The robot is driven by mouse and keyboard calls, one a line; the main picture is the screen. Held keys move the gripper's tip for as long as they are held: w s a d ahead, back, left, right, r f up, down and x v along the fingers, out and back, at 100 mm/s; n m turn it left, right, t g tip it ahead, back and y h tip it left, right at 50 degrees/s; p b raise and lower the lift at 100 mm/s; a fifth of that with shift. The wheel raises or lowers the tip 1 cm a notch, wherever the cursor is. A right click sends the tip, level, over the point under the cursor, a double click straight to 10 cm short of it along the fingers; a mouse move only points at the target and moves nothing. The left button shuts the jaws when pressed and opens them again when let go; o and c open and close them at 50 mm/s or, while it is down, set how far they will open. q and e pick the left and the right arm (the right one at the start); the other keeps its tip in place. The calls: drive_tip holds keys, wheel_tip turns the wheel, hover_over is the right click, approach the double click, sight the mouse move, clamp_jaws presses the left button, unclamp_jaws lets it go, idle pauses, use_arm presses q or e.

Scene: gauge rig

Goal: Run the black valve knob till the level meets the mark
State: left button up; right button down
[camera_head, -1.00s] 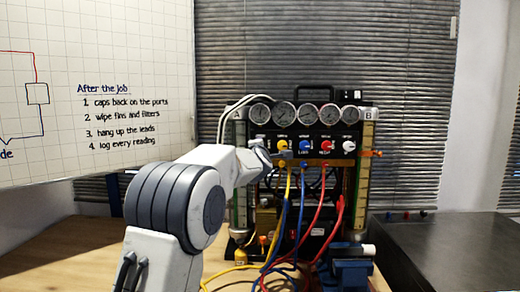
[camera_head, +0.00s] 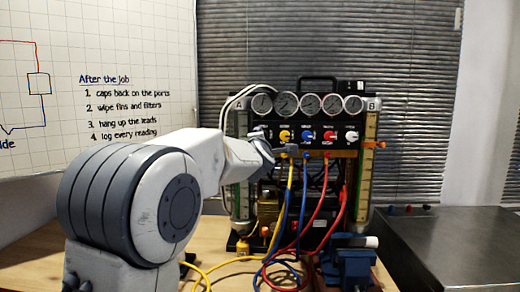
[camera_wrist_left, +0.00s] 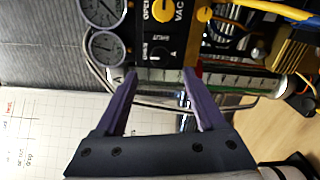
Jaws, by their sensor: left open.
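The gauge rig (camera_head: 305,125) stands on the bench with a row of round gauges, coloured knobs and upright tubes marked A and B. In the left wrist view, a black knob (camera_wrist_left: 156,52) beside the word OPEN sits just beyond the gap between my left fingertips. My left gripper (camera_wrist_left: 160,76) is open, its two purple fingers apart and nothing between them. In the head view, my left gripper (camera_head: 277,151) is at the panel's left side and partly covers it. Tube A (camera_head: 241,195) and tube B (camera_head: 365,165) show; their liquid levels are too small to read. An orange pointer (camera_head: 375,145) is on tube B.
Yellow, blue and red hoses (camera_head: 318,210) hang in front of the rig and spread over the bench. A blue vise (camera_head: 350,262) stands at front right. A whiteboard (camera_head: 100,90) is at left. A grey metal table (camera_head: 460,250) is at right.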

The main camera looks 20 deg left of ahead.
use_arm(q)
drive_tip(key=shift+v, duration=1.7)
drive_tip(key=w+a+m+p, duration=0.3)
drive_tip(key=w+m+p, duration=0.7)
drive_tip(key=m+p, duration=0.8)
drive_tip(key=p, duration=1.3)
drive_tip(key=shift+w, duration=0.35)
clamp_jaws()
